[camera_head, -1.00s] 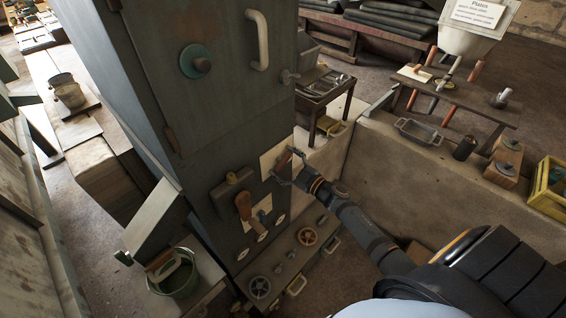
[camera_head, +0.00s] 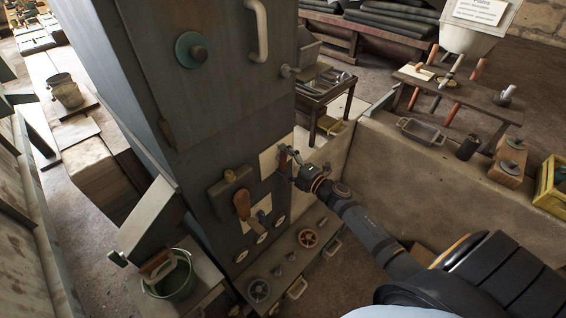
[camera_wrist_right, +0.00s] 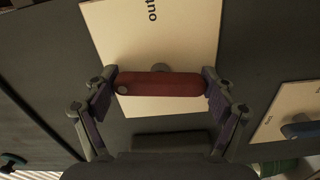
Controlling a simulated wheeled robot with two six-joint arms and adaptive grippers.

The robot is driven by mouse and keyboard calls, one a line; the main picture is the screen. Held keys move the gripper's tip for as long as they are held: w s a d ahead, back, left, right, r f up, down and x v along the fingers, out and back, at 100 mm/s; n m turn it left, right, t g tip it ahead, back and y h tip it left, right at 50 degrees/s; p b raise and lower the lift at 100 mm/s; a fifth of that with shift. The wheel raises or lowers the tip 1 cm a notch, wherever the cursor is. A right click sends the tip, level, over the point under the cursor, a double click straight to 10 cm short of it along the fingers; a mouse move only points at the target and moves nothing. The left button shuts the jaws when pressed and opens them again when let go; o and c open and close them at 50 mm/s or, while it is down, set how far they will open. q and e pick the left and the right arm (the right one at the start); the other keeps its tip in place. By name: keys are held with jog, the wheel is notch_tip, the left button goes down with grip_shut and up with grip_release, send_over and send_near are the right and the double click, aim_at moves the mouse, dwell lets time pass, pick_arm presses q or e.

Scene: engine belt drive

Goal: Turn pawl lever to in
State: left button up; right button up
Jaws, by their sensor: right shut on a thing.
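The pawl lever (camera_head: 283,161) is a dull red handle on a pale plate (camera_head: 268,160) on the front of the dark grey cabinet. In the right wrist view the lever (camera_wrist_right: 160,84) lies level across the picture on its pivot, over the plate (camera_wrist_right: 165,35) with the sideways word "out" on it. My right gripper (camera_head: 290,163) is shut on the lever; in the wrist view its two fingers (camera_wrist_right: 161,88) touch the lever's two ends. Any other marking on the plate is hidden. My left gripper is not in view.
A brown handle (camera_head: 242,204) and a blue lever (camera_head: 262,217) sit lower left on the cabinet front. Handwheels (camera_head: 308,238) are on the low ledge below. A low wall (camera_head: 400,172) stands to the right. A green bucket (camera_head: 180,280) is at lower left.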

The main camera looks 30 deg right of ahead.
jog(key=shift+f+n, duration=0.1)
jog(key=shift+n, duration=0.5)
jog(key=o, duration=1)
jog(key=shift+s, duration=0.1)
jog(key=v, duration=1.2)
